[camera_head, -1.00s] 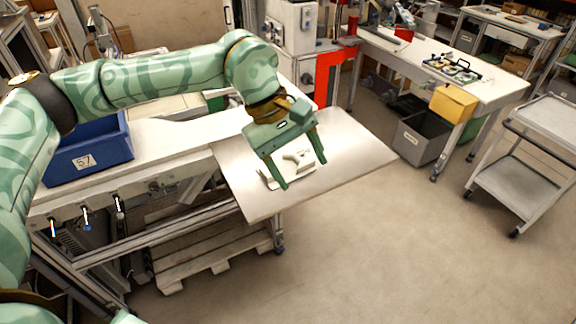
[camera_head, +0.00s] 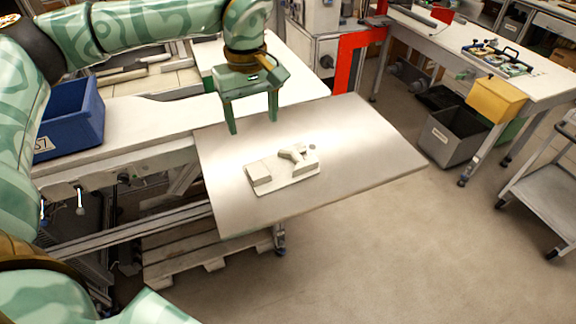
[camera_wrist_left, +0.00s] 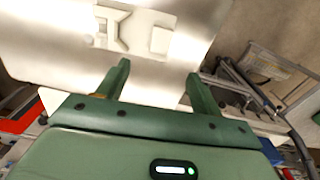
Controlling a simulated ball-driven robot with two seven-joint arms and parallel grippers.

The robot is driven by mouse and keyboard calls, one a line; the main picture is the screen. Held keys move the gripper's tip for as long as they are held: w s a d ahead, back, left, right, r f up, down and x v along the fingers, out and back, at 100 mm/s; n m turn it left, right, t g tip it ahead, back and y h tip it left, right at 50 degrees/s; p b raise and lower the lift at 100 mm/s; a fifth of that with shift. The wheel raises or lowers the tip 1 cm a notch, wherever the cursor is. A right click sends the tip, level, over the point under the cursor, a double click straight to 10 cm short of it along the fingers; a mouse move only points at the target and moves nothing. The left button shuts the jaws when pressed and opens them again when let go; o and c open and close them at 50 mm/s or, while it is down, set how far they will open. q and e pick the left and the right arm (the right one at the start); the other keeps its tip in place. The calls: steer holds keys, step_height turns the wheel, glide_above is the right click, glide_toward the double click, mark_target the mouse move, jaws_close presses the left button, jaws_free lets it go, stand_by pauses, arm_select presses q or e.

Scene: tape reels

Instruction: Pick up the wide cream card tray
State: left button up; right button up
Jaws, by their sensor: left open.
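The cream card tray (camera_head: 290,182) lies flat on the pale metal tabletop. My left gripper (camera_head: 253,125) is open and empty, fingers pointing down, above the table behind and a little left of the tray. The gripper and tray are apart. My right gripper is not in view.
The tabletop (camera_head: 365,165) around the tray is otherwise nearly bare, with one small dark spot behind the tray. A blue bin (camera_head: 75,120) stands on the bench at left. A yellow box (camera_head: 496,100) and grey bin (camera_head: 452,138) are at right.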

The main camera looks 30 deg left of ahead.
arm_select(q)
steer(key=b, duration=0.2)
glide_above(258, 170)
step_height(258, 170, down, 10)
steer(key=shift+s+r, duration=0.1)
steer(key=shift+s, duration=0.05)
steer(key=f+b, duration=0.1)
steer(key=f, duration=0.1)
steer(key=f+b, duration=0.1)
steer(key=f, duration=0.2)
steer(key=shift+w+a, duration=0.1)
steer(key=shift+w, duration=0.1)
steer(key=shift+r, duration=0.1)
steer(key=shift+c, duration=0.9)
steer(key=c, duration=1)
